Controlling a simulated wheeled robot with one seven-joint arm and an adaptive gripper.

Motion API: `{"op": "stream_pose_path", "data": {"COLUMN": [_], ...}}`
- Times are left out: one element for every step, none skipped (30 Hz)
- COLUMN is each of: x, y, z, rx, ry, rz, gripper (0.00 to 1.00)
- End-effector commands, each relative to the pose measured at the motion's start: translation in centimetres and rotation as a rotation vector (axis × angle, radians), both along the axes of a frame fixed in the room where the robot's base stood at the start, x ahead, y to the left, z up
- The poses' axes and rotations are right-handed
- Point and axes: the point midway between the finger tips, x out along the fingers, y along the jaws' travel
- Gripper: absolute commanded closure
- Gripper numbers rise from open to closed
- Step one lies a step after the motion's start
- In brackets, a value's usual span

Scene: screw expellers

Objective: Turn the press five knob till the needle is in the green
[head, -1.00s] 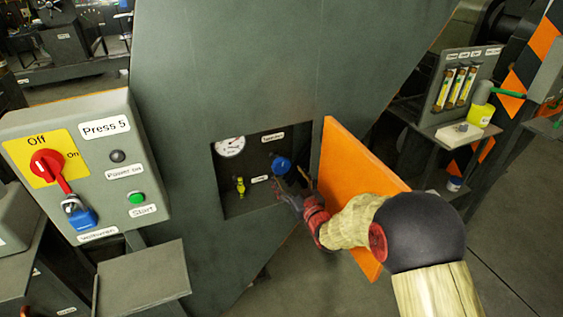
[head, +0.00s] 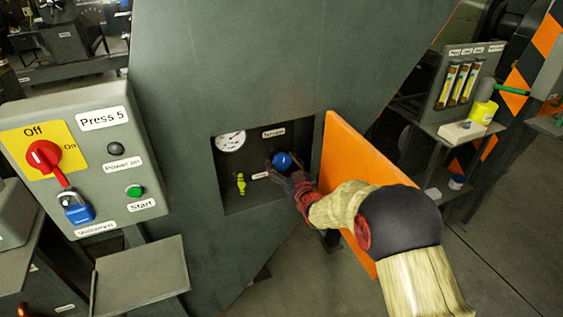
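The blue knob (head: 283,161) sits in a recess in the dark green press body, under a small label. The white round gauge (head: 231,141) is at the recess's upper left; its needle and any green band are too small to read. My gripper (head: 283,171) is at the blue knob, with dark fingers around its lower and side edges. Whether the fingers press on the knob cannot be told. The grey Press 5 box (head: 106,150) stands at the left.
An open orange door (head: 347,155) stands right beside my arm. A yellow-green valve (head: 241,184) is in the recess, left of the knob. The box carries a red switch (head: 44,156), a blue padlock (head: 77,208) and a green button (head: 134,191). A shelf (head: 455,133) with bottles is at the right.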

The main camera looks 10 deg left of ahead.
Motion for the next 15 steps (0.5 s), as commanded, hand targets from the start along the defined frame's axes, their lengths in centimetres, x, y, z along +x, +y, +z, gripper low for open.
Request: {"op": "stream_pose_path", "data": {"x": [-0.01,-0.01,-0.01,-0.01,-0.01,-0.01,-0.02,-0.02,-0.02,-0.02,-0.02,-0.02,-0.02,-0.02,-0.02], "y": [-0.01,-0.01,-0.01,-0.01,-0.01,-0.01,-0.01,-0.01,-0.01,-0.01,-0.01,-0.01,-0.01,-0.01,-0.01], "z": [-0.01,0.00,-0.01,0.00,-0.01,-0.01,-0.01,-0.01,-0.01,-0.01,-0.01,-0.02,-0.02,-0.02,-0.02], "rx": [0.000,0.000,0.000,0.000,0.000,0.000,0.000,0.000,0.000,0.000,0.000,0.000,0.000,0.000,0.000], "ry": [0.000,0.000,0.000,0.000,0.000,0.000,0.000,0.000,0.000,0.000,0.000,0.000,0.000,0.000,0.000], "rz": [0.000,0.000,0.000,0.000,0.000,0.000,0.000,0.000,0.000,0.000,0.000,0.000,0.000,0.000,0.000], "gripper": [0.43,0.45,0.47,0.49,0.51,0.53,0.55,0.56,0.59,0.60,0.62,0.64,0.66,0.68,0.70]}}
